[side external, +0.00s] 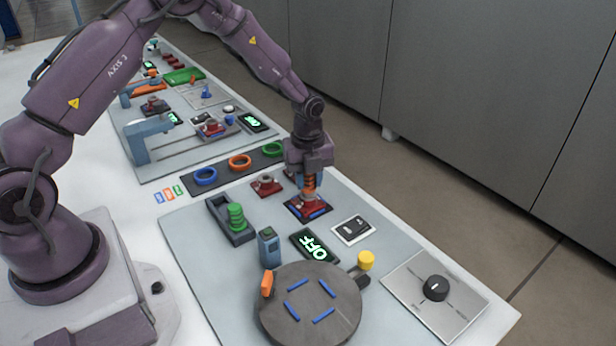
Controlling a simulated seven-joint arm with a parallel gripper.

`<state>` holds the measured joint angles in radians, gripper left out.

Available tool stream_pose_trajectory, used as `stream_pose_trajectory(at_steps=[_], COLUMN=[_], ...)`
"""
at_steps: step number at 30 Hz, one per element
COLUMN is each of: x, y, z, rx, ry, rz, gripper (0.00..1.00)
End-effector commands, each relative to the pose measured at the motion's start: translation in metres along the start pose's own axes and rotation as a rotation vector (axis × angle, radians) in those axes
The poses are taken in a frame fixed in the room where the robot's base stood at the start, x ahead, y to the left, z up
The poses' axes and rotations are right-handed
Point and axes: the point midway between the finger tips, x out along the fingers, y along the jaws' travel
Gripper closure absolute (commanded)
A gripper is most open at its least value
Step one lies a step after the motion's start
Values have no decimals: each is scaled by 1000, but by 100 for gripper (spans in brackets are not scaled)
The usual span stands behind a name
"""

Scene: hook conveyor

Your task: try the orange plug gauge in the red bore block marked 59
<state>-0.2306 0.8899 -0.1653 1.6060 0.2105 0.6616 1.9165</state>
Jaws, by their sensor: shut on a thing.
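My gripper (309,178) points straight down and is shut on the orange plug gauge (309,190), of which a ribbed orange part shows between the fingers. The gauge is upright over a red bore block (300,212) that sits on a dark pad with blue edge strips. The gauge's lower end is at the top of the block; I cannot tell whether it is inside the bore or just above it. A second, smaller-looking red block (266,184) stands to the left. No number 59 is legible on either block.
A grey tray (222,220) holds a green ribbed gauge (236,214). Blue, orange and green rings (240,161) lie behind.

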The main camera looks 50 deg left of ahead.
Motion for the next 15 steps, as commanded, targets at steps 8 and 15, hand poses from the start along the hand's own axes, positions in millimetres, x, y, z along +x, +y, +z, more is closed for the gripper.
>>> stream_pose_trajectory(at_steps=[8,15], x=[-9,-19], y=[0,0], z=[0,0], rx=[0,0], ry=[0,0], rz=[0,1], gripper=[97,97])
